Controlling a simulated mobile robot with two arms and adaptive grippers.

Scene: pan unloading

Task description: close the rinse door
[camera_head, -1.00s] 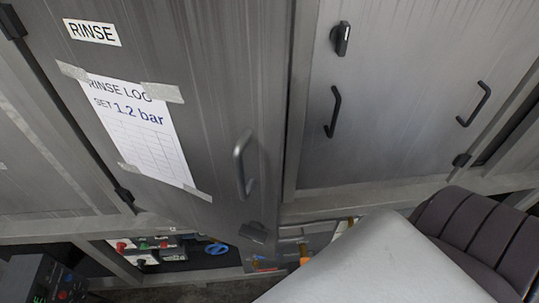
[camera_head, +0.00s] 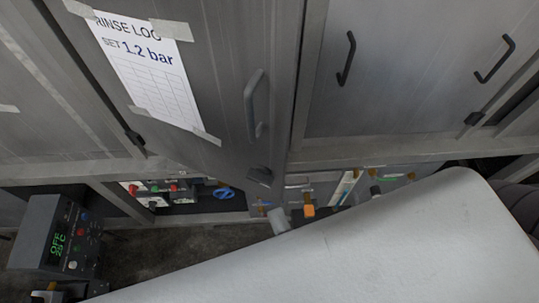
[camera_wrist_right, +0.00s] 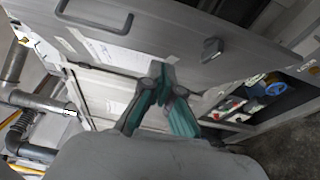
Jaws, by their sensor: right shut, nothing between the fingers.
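My forearm covers much of the lower head view. My left gripper is out of view.
A neighbouring closed cabinet door (camera_head: 400,80) with two handles is at the right. Below are an open bay with a blue valve wheel (camera_head: 224,193) and coloured fittings. A control box (camera_head: 55,240) with a green display stands at the lower left.

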